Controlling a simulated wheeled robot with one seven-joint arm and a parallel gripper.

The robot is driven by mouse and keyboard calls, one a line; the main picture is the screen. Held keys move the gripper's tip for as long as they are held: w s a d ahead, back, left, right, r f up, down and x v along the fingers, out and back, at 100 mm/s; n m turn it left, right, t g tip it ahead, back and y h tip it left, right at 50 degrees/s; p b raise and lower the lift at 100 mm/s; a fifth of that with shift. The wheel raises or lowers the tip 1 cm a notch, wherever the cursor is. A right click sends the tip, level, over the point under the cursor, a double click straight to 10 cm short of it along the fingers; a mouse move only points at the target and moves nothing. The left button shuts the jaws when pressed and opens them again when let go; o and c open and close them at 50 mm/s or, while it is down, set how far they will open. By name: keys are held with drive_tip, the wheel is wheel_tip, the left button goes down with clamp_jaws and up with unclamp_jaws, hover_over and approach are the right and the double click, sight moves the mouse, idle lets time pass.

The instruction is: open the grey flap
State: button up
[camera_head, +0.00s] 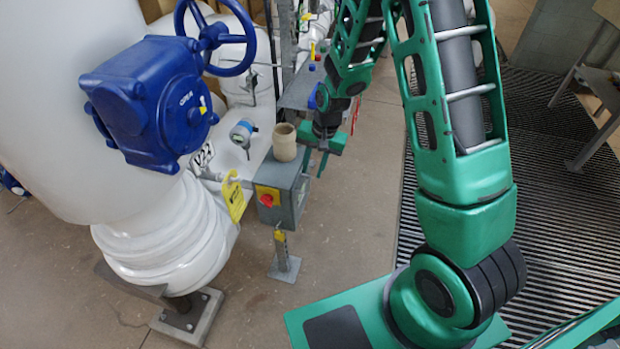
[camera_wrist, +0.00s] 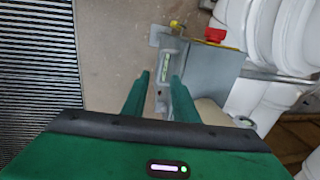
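A grey box (camera_head: 287,210) with a red button on a yellow plate stands on a post. It also shows in the wrist view (camera_wrist: 205,66). I cannot clearly tell the grey flap from the box; a narrow grey face (camera_wrist: 178,62) with a pale strip lies ahead of my fingers and may be it. My gripper (camera_head: 315,162) is by the box's upper right side in the head view. In the wrist view my gripper (camera_wrist: 160,78) has its two green fingers apart, with nothing visibly held. Whether a finger touches the box is unclear.
A beige cup-like thing (camera_head: 284,142) stands on top of the box. A yellow tag (camera_head: 234,197), a small gauge (camera_head: 241,132), white pipes (camera_head: 160,240) and a blue valve actuator (camera_head: 150,100) are to the left. The floor (camera_head: 345,225) right of the box is clear.

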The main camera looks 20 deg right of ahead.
sight(309, 183)
drive_tip(key=shift+w+a+f, duration=0.1)
drive_tip(key=shift+a+f, duration=0.1)
drive_tip(key=shift+f, duration=1.15)
drive_tip(key=shift+w+a+f, duration=0.1)
drive_tip(key=shift+a+f, duration=0.1)
drive_tip(key=shift+f, duration=1.1)
clamp_jaws()
drive_tip(key=shift+d, duration=0.2)
drive_tip(key=shift+a, duration=0.1)
